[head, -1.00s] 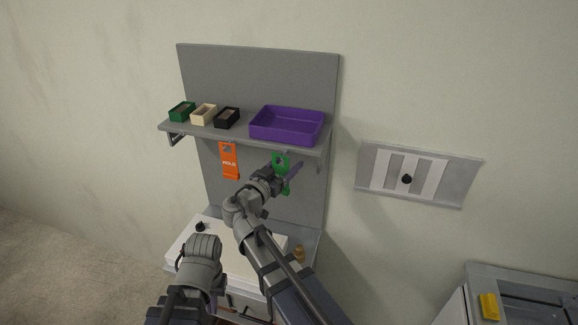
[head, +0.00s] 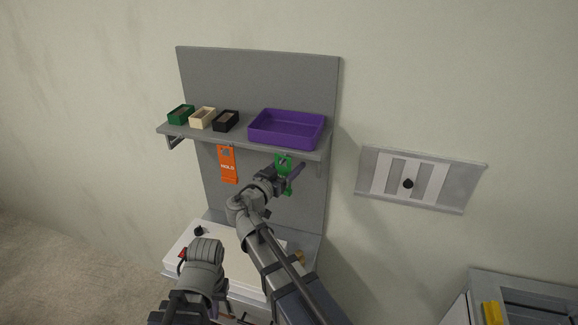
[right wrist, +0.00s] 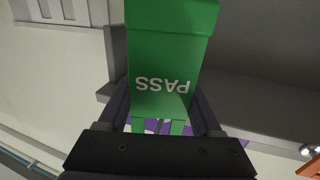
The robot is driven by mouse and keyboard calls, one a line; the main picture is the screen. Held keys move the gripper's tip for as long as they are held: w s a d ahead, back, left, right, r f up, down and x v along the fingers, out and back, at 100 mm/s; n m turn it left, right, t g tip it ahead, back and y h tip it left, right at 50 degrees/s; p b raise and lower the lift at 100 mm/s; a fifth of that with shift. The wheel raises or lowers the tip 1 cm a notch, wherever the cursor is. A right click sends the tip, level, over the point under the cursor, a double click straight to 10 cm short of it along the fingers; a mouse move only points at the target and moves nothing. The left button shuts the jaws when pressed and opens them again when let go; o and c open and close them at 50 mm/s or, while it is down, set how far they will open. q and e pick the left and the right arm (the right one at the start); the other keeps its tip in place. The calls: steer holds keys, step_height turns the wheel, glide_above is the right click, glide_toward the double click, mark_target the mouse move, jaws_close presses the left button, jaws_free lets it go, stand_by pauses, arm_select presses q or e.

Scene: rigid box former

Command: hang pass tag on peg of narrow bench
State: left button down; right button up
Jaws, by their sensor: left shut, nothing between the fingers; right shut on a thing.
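The green pass tag (head: 284,161) is in my right gripper (head: 291,179), below the shelf in front of the grey back panel. In the right wrist view the tag (right wrist: 172,45) shows its PASS lettering upside down between the fingers of my shut right gripper (right wrist: 160,108). An orange HOLD tag (head: 228,166) hangs under the shelf, left of the pass tag. I cannot make out a free peg; the tag and my right arm cover part of the panel. My left gripper (head: 203,247) is shut and empty over the white bench top, its fingertips mostly hidden.
The grey shelf (head: 235,135) holds a purple tray (head: 287,128) and small green (head: 181,114), cream (head: 203,117) and black (head: 226,120) boxes. A black knob (head: 198,231) is on the bench top (head: 180,258). A wall panel (head: 450,189) is at right.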

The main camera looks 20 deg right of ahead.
steer(key=o, duration=1.4)
steer(key=shift+s, duration=0.1)
